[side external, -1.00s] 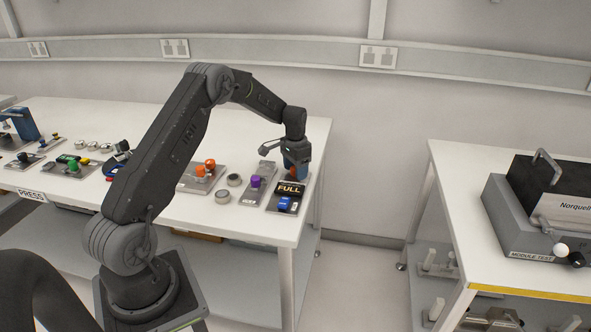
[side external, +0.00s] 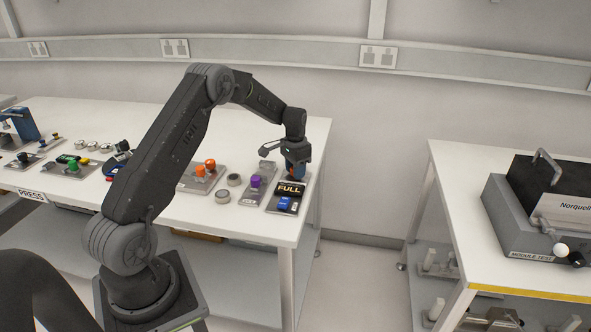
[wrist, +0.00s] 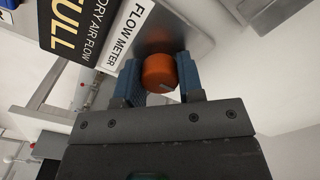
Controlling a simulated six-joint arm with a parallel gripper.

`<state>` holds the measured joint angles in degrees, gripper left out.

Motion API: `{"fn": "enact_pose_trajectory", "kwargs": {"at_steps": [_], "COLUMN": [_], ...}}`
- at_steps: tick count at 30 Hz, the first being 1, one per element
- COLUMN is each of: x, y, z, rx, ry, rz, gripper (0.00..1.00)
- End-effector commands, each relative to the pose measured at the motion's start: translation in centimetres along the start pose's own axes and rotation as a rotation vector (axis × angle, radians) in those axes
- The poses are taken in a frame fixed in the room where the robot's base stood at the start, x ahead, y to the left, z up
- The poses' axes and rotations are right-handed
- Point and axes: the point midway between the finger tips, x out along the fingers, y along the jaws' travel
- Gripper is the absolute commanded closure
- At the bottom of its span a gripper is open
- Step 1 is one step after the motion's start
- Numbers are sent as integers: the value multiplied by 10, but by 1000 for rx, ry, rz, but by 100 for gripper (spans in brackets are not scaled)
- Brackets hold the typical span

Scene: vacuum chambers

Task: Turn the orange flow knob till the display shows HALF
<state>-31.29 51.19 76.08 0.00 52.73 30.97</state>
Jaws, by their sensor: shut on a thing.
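The orange flow knob (wrist: 159,73) sits on a metal panel between the blue fingertips of my gripper (wrist: 160,82) in the wrist view. The fingers are shut on the knob from both sides. A label on the panel (wrist: 190,30) reads FLOW METER. The display (side external: 290,189) reads FULL in the side view, and part of that word also shows in the wrist view (wrist: 64,30). In the side view my gripper (side external: 295,175) points down at the back of the panel and largely hides the knob.
A panel with a blue knob (side external: 285,203) is at the front of the display. A purple knob (side external: 256,182) stands just left, with grey round parts (side external: 222,197) and orange knobs (side external: 204,168) further left on the bench. A second bench (side external: 450,200) stands apart at right.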

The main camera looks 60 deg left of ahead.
Motion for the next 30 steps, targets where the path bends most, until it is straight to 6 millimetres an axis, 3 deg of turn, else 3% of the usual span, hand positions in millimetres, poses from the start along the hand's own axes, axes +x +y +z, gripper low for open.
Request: {"fn": "enact_pose_trajectory", "kwargs": {"at_steps": [11,30], "x": [-1,-1], "y": [0,0], "z": [0,0], "rx": [-163,-744], "ry": [0,1], "rz": [0,0], "gripper": [89,89]}}
